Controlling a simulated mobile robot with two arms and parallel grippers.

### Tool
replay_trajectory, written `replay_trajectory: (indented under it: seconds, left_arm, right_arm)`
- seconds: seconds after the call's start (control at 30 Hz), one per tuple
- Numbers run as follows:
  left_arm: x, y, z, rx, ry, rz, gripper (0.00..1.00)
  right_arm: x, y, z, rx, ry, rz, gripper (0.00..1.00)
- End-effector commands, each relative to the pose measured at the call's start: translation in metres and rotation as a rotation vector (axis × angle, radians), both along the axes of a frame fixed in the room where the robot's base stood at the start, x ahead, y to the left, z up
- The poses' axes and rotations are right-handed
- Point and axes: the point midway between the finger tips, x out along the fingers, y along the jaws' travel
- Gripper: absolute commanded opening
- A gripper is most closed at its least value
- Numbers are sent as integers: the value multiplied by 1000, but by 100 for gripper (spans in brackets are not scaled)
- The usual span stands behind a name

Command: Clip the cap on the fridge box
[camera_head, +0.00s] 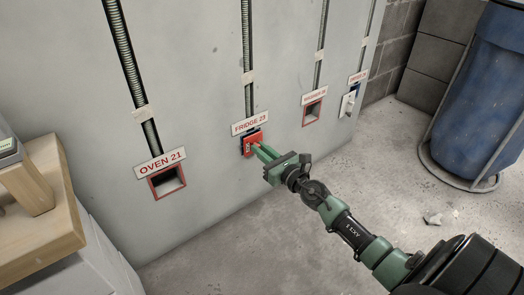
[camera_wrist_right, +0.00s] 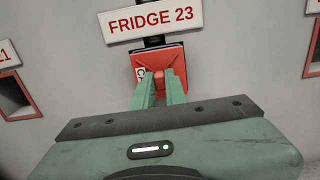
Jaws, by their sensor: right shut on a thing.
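The red cap (camera_head: 252,143) is at the fridge box, just under the sign reading FRIDGE 23 (camera_head: 250,122). It also shows in the right wrist view (camera_wrist_right: 170,61), held at the ends of the fingers. A dark edge of the fridge box (camera_wrist_right: 137,74) shows around the cap; I cannot tell whether the cap is fully seated. My right gripper (camera_head: 257,148) is shut on the cap, and in the wrist view its green fingers (camera_wrist_right: 160,88) meet the cap's raised middle. My left gripper is not in view.
Open red-framed boxes are under the OVEN 21 sign (camera_head: 167,181) and to the right (camera_head: 312,113). A box at the far right has a pale cover (camera_head: 347,103). A wooden-topped cabinet (camera_head: 40,205) stands at left, a blue barrel (camera_head: 480,90) at right. The floor between is mostly clear.

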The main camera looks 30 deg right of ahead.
Motion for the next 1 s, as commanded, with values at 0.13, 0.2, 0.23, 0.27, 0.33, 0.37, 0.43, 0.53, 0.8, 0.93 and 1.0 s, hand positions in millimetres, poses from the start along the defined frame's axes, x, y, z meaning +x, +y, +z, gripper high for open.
replay_trajectory:
  seconds: [0.13,0.2,0.23,0.27,0.33,0.37,0.43,0.53,0.8,0.93,1.0]
  left_arm:
    - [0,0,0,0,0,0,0]
    - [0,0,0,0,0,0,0]
    - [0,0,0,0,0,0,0]
    - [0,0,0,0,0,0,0]
    - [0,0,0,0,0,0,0]
    - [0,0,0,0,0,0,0]
    - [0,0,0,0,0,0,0]
    - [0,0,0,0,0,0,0]
    - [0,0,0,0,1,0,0]
    - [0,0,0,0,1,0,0]
    - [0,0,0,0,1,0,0]
  right_arm:
    - [2,0,0,0,0,0,0]
    - [3,0,0,0,0,0,0]
    - [4,0,0,0,0,0,0]
    - [4,0,0,0,-1,0,0]
    - [5,1,0,0,-1,0,0]
    - [6,0,0,0,-1,0,0]
    - [7,1,0,0,-1,0,0]
    - [9,1,0,1,0,0,0]
    - [8,0,0,0,-1,0,0]
    - [9,0,1,0,-1,-1,0]
    - [9,0,1,0,-1,-1,0]
